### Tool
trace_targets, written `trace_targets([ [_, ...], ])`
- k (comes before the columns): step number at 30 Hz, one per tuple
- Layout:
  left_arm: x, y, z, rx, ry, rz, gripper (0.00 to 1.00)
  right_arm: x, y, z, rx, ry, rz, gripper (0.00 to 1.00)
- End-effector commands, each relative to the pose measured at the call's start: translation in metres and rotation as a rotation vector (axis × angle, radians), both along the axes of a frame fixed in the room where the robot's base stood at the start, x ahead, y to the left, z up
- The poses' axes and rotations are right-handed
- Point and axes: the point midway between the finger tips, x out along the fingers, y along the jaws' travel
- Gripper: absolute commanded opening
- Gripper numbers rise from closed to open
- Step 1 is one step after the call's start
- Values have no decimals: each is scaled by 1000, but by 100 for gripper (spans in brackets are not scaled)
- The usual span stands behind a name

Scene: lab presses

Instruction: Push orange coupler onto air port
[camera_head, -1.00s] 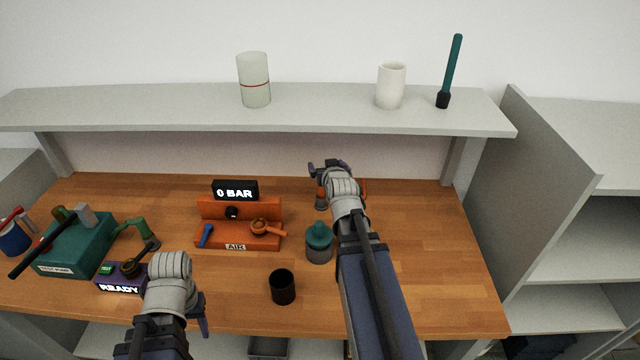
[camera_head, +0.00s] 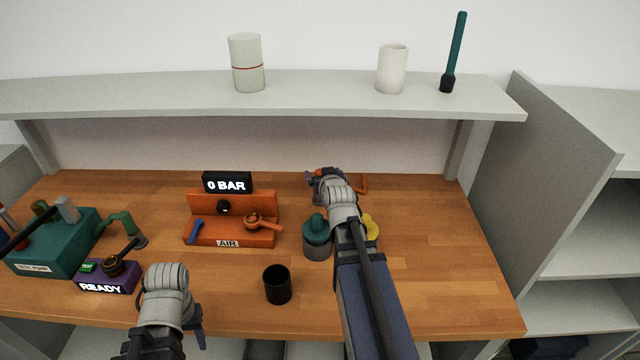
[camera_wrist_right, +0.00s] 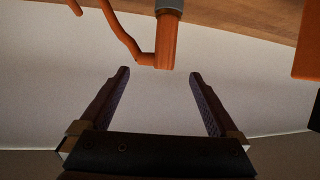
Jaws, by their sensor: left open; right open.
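The orange coupler (camera_wrist_right: 168,40), with a grey collar and an orange hose, shows in the right wrist view. Its end lies near the open fingertips of my right gripper (camera_wrist_right: 157,75), with a gap on each side. In the head view my right gripper (camera_head: 316,178) is at the back of the table and largely hides the coupler. The air port (camera_head: 223,207) is a dark round fitting on the upright panel of the orange AIR block (camera_head: 262,210), left of the right gripper. My left gripper (camera_head: 195,325) is open and empty-looking near the front edge, partly hidden by its wrist.
A teal-topped grey container (camera_head: 317,238) stands beside my right arm, with a yellow thing (camera_head: 371,227) on the other side. A black cup (camera_head: 277,284) stands in front. A teal press (camera_head: 60,245) and purple READY box (camera_head: 108,277) are left. The table's right side is clear.

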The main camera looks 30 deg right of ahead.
Motion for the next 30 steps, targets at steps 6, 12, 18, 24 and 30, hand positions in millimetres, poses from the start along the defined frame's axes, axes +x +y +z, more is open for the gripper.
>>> trace_targets([
  [6,0,0,-9,0,0,0,50,18,-7,-9,0,0,0,97],
  [12,0,0,-13,0,0,0,50,23,-11,-13,1,0,0,97],
  [18,0,0,-29,0,0,0,50,44,-24,-29,0,0,-1,97],
  [24,0,0,-33,0,0,0,50,59,-29,-33,0,-1,0,97],
  [30,0,0,-32,0,0,0,50,58,-29,-31,0,-1,0,94],
])
